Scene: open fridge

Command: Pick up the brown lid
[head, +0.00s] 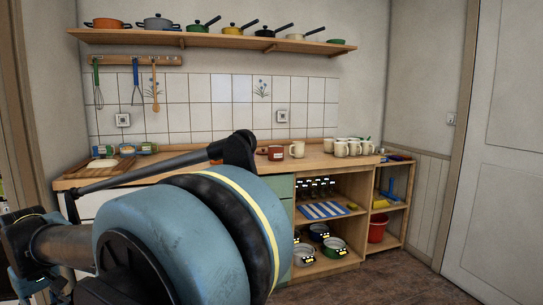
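I cannot make out a brown lid for certain in the head view. A small red-brown pot or mug (276,153) stands on the wooden counter, left of a cream mug (297,150). My large blue arm link fills the lower left and middle and hides part of the counter and the cabinet fronts. My gripper's fingers do not show.
The wooden counter (325,161) runs along the tiled back wall, with several cream mugs (341,149) at its right. Pots and pans stand on the high shelf (215,41). Open shelves below hold pots (334,246); a red bucket (377,229) stands right. Brown floor is clear at lower right.

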